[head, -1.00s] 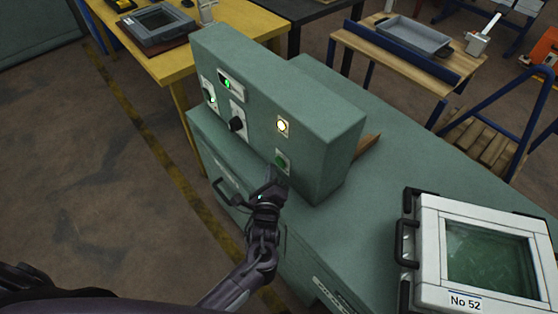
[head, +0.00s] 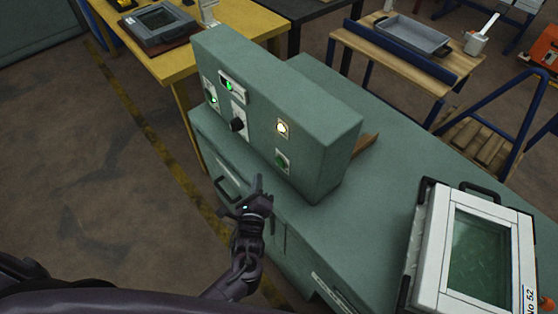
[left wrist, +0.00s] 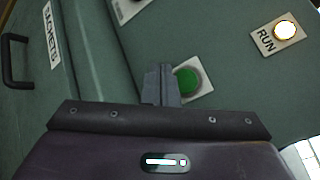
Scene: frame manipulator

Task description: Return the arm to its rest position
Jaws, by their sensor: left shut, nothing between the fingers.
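My left gripper (head: 258,184) is in front of the green control box (head: 318,145), just above the front edge of the green cabinet. It is shut and empty, and it is clear of the box in the head view. In the left wrist view its closed fingers (left wrist: 161,84) overlap the left edge of a green push button (left wrist: 187,80). That button also shows in the head view (head: 282,161). A lit lamp labelled RUN (left wrist: 285,31) is above it; it glows in the head view too (head: 282,127). My right gripper is not in view.
A white-framed case marked No 52 (head: 428,240) sits on the cabinet top at the right. A black knob (head: 237,125) and a lit green indicator (head: 229,86) are on the box. A drawer handle (head: 222,190) sticks out below. Open floor (head: 90,190) lies left.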

